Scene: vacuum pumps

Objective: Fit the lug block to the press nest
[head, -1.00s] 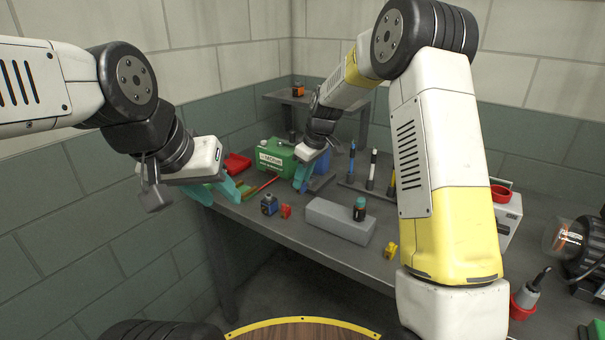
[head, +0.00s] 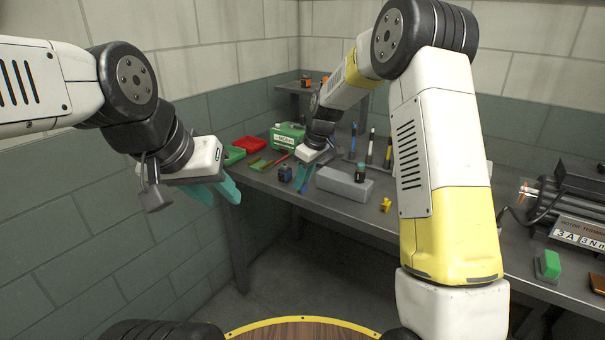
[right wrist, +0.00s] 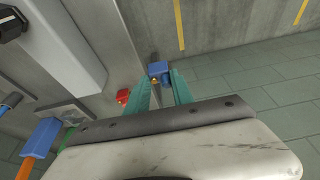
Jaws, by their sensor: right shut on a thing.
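My right gripper (head: 303,182) is in front of the table's left part, with its teal fingers pointing down. In the right wrist view the gripper (right wrist: 160,76) has a small blue block (right wrist: 158,67) between its fingertips, with an orange-brown spot below it. I take this for the lug block; in the head view the fingers mostly hide it. My left gripper (head: 217,190) is empty, its teal fingers apart, in the air left of the table's front edge. I cannot single out the press nest with certainty.
A red block (right wrist: 123,96) shows below.

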